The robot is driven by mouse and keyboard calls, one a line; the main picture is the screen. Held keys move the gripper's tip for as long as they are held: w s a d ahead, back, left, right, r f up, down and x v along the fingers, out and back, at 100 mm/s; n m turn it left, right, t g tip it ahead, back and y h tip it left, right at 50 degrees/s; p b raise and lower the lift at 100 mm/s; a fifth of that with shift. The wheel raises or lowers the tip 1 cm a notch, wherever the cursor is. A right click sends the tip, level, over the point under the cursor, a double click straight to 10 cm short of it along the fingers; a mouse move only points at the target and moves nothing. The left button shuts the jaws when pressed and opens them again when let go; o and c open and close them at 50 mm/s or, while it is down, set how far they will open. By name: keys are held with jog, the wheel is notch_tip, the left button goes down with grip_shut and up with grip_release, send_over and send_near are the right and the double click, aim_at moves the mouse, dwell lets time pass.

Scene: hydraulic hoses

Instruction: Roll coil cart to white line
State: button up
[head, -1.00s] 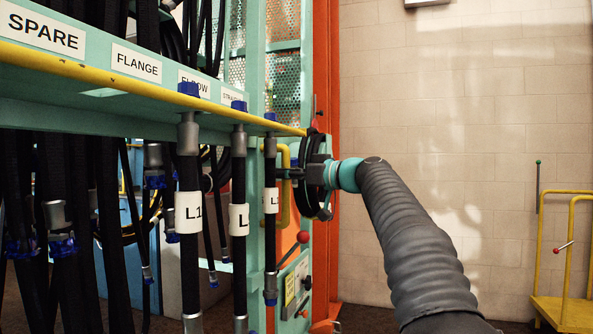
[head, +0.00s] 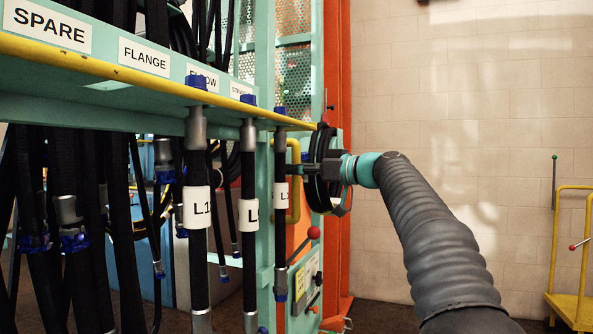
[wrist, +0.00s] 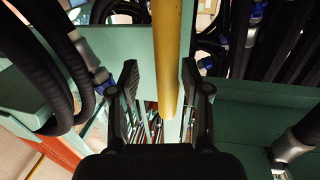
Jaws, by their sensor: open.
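A yellow cart (head: 574,305) with an upright yellow frame and a red-knobbed lever stands at the right edge of the head view, partly cut off. I cannot tell whether it is the coil cart; no coil shows on its visible part. No white line shows on the floor. My gripper (head: 308,168) is out at the rack, beside a black coiled hose, far left of the cart; its fingers are hard to make out there. In the wrist view my gripper (wrist: 159,75) is open, with a yellow bar (wrist: 167,50) between or beyond its fingers; contact cannot be told.
A green rack (head: 100,105) with a yellow edge rail and labelled hanging hoses (head: 199,250) fills the left. An orange post (head: 338,80) stands behind my gripper. Dark floor (head: 385,317) lies open between rack and cart, before a pale block wall (head: 470,100).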

jog(key=v, duration=1.1)
jog(key=shift+a, duration=0.1)
